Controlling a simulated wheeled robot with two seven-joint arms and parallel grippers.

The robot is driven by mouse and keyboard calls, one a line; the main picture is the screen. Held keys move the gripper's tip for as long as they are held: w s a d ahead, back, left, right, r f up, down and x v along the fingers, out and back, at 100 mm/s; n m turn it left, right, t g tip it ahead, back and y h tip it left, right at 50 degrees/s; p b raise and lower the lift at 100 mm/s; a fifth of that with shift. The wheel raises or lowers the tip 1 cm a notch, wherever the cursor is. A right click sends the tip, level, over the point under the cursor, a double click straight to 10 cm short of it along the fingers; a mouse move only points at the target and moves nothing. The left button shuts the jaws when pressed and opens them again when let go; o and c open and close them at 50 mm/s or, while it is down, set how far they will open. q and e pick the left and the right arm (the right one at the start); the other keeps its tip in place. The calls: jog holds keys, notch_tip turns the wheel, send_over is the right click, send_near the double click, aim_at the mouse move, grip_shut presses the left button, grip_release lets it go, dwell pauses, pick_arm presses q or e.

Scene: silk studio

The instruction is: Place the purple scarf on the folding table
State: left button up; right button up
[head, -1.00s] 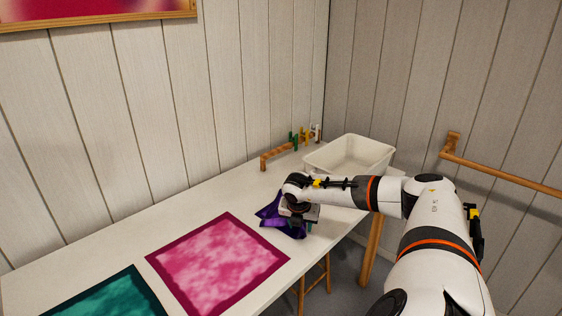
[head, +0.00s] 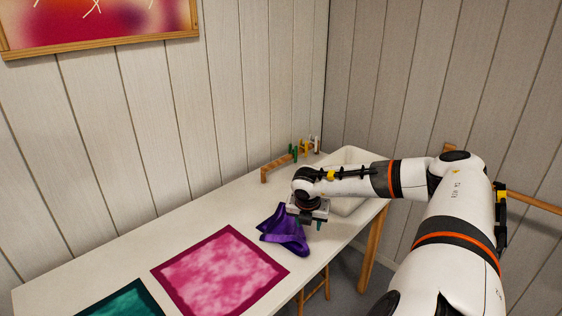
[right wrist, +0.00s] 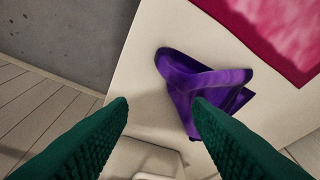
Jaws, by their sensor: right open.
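The purple scarf (head: 285,232) lies crumpled on the white folding table (head: 200,225), to the right of the pink square. It also shows in the right wrist view (right wrist: 195,85), partly hidden by one finger. My right gripper (head: 312,219) is above the table beside the scarf's right side. Its green fingers (right wrist: 160,108) are spread wide with nothing between them in the right wrist view. The gripper appears apart from the scarf. My left gripper is not in view.
A pink square cloth (head: 220,272) and a teal cloth (head: 122,302) lie flat on the table. A white bin (head: 350,158) stands at the far end, partly behind my arm. A wooden rack (head: 278,165) stands by the wall. A wooden rail (head: 535,204) runs along the right wall.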

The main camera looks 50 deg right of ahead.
jog(key=shift+w, duration=0.15)
jog(key=c, duration=0.5)
jog(key=shift+w+a+f, duration=0.15)
jog(key=shift+w+f, duration=0.1)
jog(key=shift+f, duration=0.1)
jog(key=c, duration=0.3)
jog(key=w+f, duration=0.2)
jog(key=f, duration=0.3)
jog(key=shift+w+a, duration=0.3)
jog(key=shift+w, duration=0.1)
grip_shut()
jog(key=shift+s+f, duration=0.1)
jog(key=shift+f, duration=0.2)
notch_tip(320, 180, down, 4)
jog(key=b, duration=0.4)
jog(key=shift+f, duration=0.2)
jog(key=shift+r, duration=0.15)
